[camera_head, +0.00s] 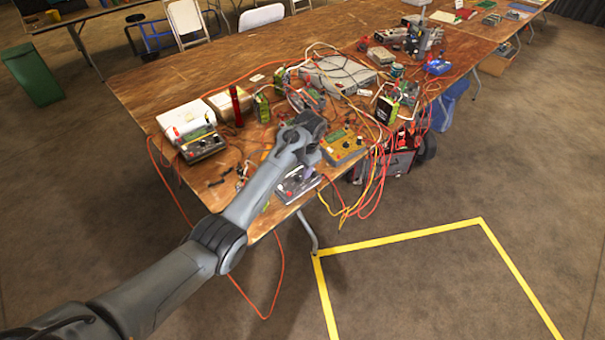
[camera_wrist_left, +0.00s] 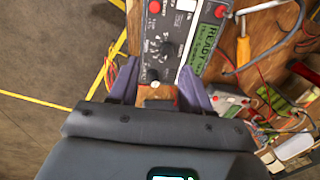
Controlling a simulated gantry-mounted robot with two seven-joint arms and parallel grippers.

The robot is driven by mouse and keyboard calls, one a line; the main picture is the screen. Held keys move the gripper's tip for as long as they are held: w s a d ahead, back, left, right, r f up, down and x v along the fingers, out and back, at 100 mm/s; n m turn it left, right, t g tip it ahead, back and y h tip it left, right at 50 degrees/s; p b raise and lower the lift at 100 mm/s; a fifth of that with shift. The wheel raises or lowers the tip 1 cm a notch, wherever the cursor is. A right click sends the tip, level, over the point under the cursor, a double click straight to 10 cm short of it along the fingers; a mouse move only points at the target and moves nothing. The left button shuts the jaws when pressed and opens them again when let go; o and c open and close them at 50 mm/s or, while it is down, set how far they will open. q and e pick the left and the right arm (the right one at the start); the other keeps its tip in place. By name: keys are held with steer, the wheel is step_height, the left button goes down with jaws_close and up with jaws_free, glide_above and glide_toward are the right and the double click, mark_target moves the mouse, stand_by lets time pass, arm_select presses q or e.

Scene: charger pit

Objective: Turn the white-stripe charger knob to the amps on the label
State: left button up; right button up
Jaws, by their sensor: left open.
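A dark charger (camera_wrist_left: 178,25) lies under my left gripper, with a white stripe (camera_wrist_left: 187,45) between its knob and its green screen. The screen (camera_wrist_left: 208,42) reads READY; its smaller text is not legible. In the head view my arm reaches over the table's front corner and partly covers the charger (camera_head: 298,185). I cannot read an amps label. My right gripper is not in view.
A yellow-orange charger (camera_head: 343,147) sits just right of my gripper. Another charger (camera_head: 203,145) stands left, before white boxes. Loose red and yellow cables (camera_head: 375,165) hang over the table's right edge. A screwdriver (camera_wrist_left: 243,48) lies beside the charger. Yellow tape marks the clear floor.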

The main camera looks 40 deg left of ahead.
mark_target(298, 177)
arm_select(q)
steer(key=b+x, duration=0.1)
steer(key=x, duration=0.1)
steer(key=b+x, duration=0.1)
steer(key=x, duration=0.2)
steer(key=w+a+b+x, duration=0.1)
steer(key=b+x, duration=0.1)
steer(key=x, duration=0.1)
steer(key=shift+w+a+r, duration=0.1)
steer(key=shift+a+r, duration=0.05)
stand_by(0.3)
jaws_close()
